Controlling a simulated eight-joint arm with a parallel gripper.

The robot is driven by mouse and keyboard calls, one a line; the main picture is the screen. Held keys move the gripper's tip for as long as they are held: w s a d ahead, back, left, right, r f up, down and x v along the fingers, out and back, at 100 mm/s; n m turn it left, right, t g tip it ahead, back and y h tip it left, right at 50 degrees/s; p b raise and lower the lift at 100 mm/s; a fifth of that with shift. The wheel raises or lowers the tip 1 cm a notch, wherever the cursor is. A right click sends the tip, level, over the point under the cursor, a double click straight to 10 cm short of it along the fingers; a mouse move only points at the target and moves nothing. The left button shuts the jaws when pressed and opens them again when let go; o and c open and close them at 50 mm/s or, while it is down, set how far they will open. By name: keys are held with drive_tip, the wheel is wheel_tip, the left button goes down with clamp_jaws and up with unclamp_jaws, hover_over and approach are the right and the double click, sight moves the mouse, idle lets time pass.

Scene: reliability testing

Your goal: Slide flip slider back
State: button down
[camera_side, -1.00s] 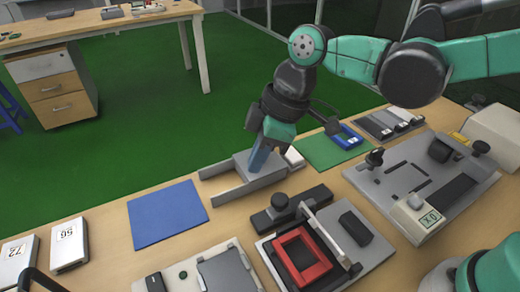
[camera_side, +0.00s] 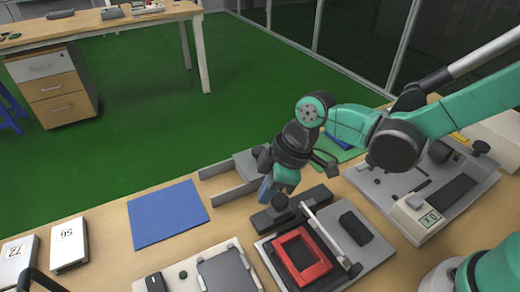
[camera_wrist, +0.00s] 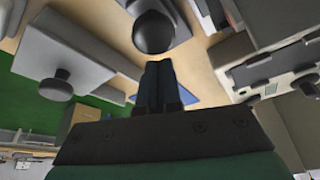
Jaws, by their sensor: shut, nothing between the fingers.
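A dark bar (camera_side: 316,197) with a round black knob (camera_side: 280,202) lies on the table in the side view; I take it to be the flip slider, but cannot be sure. My gripper (camera_side: 264,194) is shut and empty, with its blue fingers pointing down close beside the knob, on its left. I cannot tell whether they touch. In the wrist view the shut fingertips (camera_wrist: 159,63) are just below a large round black knob (camera_wrist: 153,32). A grey two-pronged bracket (camera_side: 231,187) is behind my gripper and partly hidden by it.
A device with a red frame (camera_side: 301,257) and a raised metal bar stands in front, right of the gripper. A blue mat (camera_side: 168,214) lies to the left. A grey panel with a display (camera_side: 430,217) is at the right. Bare table lies between the blue mat and the front devices.

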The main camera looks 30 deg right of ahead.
hover_over(306, 194)
idle(0.5)
drive_tip(key=a, duration=0.1)
drive_tip(key=w+a, duration=0.1)
drive_tip(key=a+r, duration=0.1)
drive_tip(key=shift+w+a+r, duration=0.1)
drive_tip(key=shift+w+a, duration=0.2)
drive_tip(key=shift+w, duration=0.1)
drive_tip(key=v, duration=0.9)
drive_tip(key=s+d+m+t+h, duration=0.3)
drive_tip(key=d+m, duration=0.6)
drive_tip(key=m, duration=0.3)
drive_tip(key=shift+s+f+m+t+h, duration=0.3)
drive_tip(key=shift+s+f+t, duration=0.25)
drive_tip(key=shift+t, duration=0.65)
